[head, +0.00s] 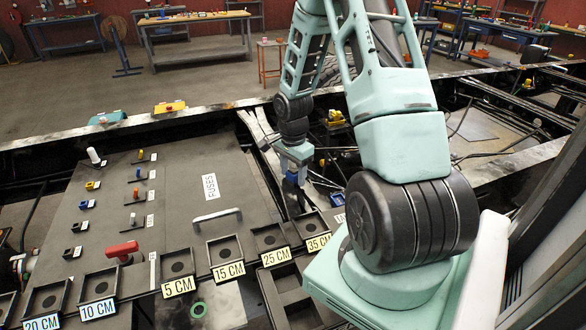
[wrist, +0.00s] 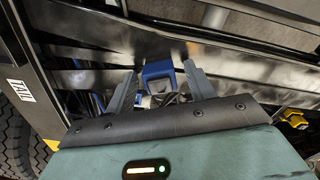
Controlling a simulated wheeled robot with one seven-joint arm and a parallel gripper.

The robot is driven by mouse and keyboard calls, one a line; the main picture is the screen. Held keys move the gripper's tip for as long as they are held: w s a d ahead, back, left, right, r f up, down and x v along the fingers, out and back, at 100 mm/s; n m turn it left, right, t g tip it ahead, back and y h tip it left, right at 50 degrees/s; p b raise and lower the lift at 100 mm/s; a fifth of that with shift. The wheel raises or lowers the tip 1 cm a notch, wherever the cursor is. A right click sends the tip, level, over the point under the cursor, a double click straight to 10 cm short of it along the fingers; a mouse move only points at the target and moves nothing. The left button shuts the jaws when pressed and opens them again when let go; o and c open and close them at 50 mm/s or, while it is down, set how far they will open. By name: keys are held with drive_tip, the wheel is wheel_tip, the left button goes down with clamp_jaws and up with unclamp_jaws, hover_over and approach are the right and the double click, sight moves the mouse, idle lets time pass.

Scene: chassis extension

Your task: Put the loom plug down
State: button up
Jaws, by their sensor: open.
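A blue plug-like part (wrist: 158,70), which looks like the loom plug, shows between and just beyond my gripper's fingers in the wrist view. Its lower part and any cable are partly hidden by the gripper body. My gripper (wrist: 161,82) is open, with a gap between each finger and the blue part. In the head view my gripper (head: 294,182) points down beside the right edge of the dark fuse panel, near the chassis rail. A little blue shows at its tip there, too small to make out clearly.
The fuse panel (head: 185,190) carries a white handle (head: 217,216) and a red lever (head: 122,250). Labelled trays such as the 15 CM one (head: 225,250) line the front. Metal rails (wrist: 240,45) run close beyond the fingers. A yellow part (wrist: 294,119) sits at right.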

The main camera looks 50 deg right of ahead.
sight(293, 169)
wheel_tip(293, 169, up, 12)
drive_tip(key=f+b, duration=0.1)
drive_tip(key=b, duration=0.1)
drive_tip(key=w+a+r+n, duration=0.25)
drive_tip(key=a+n, duration=0.25)
drive_tip(key=a, duration=0.6)
drive_tip(key=s+a+r+n, duration=0.1)
drive_tip(key=s+a+n, duration=0.2)
drive_tip(key=a+n, duration=0.3)
drive_tip(key=s+a+n, duration=0.3)
drive_tip(key=a, duration=0.6)
drive_tip(key=s+a+r+n, duration=0.1)
drive_tip(key=s+a+n, duration=0.2)
drive_tip(key=a+n, duration=0.3)
drive_tip(key=s+a+n, duration=0.7)
drive_tip(key=s+a, duration=0.1)
drive_tip(key=s, duration=0.2)
drive_tip(key=shift+s+a+n+y, duration=0.3)
drive_tip(key=shift+s, duration=0.05)
